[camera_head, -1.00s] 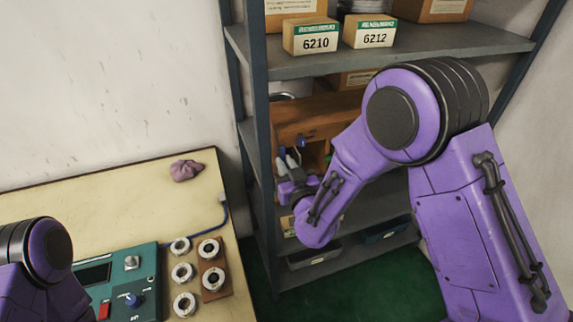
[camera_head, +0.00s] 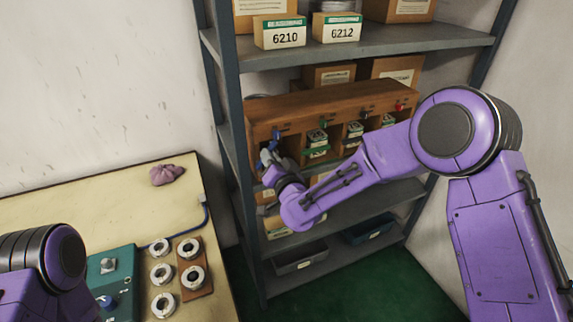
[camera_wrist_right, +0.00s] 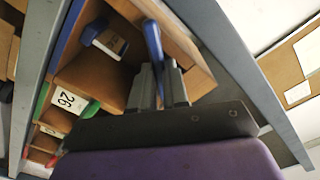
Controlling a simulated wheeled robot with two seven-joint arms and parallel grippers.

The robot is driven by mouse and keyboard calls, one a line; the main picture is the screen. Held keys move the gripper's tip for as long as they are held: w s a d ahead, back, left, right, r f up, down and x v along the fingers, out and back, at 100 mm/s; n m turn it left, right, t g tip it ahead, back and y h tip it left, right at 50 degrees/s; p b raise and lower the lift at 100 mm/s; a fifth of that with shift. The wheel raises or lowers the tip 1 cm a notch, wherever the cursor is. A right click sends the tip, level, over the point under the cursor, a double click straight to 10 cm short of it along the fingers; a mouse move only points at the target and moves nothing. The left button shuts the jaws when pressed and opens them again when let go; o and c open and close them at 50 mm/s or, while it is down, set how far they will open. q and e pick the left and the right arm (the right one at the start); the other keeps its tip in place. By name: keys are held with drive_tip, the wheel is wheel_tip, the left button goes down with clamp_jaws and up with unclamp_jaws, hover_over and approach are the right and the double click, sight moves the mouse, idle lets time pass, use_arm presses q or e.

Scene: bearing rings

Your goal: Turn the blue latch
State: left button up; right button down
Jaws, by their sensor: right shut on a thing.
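The wooden cabinet (camera_head: 335,100) stands on a middle shelf of the rack, with open compartments and small coloured latches along its upper front. The blue latch (camera_head: 278,133) is at its left end. My right gripper (camera_head: 267,157) is at that end, its fingers small in the head view. In the right wrist view, the grey fingers of my right gripper (camera_wrist_right: 158,82) are closed around the lower part of the blue latch (camera_wrist_right: 153,40), whose upper part sticks out. Part of my left arm shows at the lower left; its gripper is out of view.
A green latch (camera_head: 323,121) and a red latch (camera_head: 399,106) are farther right on the cabinet. Shelf boards lie above and below it. A bench (camera_head: 95,195) with bearing rings (camera_head: 161,273) and a teal control box (camera_head: 122,262) stands at left.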

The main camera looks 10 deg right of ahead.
drive_tip(key=shift+w+d+f+m+b, duration=0.1)
drive_tip(key=shift+d+f+m+b, duration=0.3)
drive_tip(key=shift+m+b, duration=1.1)
drive_tip(key=shift+s+d+f+m+b, duration=0.1)
drive_tip(key=shift+f+m+b, duration=0.7)
drive_tip(key=shift+m, duration=1.15)
drive_tip(key=shift+w+d+f+m+b, duration=0.1)
drive_tip(key=shift+d+f+m+b, duration=0.25)
drive_tip(key=shift+m+b, duration=1.15)
drive_tip(key=shift+a+f+m, duration=0.1)
drive_tip(key=shift+m, duration=0.35)
drive_tip(key=c, duration=1.4)
unclamp_jaws()
drive_tip(key=s+d+b, duration=0.1)
drive_tip(key=s+b, duration=0.1)
drive_tip(key=s, duration=0.8)
drive_tip(key=shift+s+d, duration=0.2)
drive_tip(key=shift+d, duration=0.1)
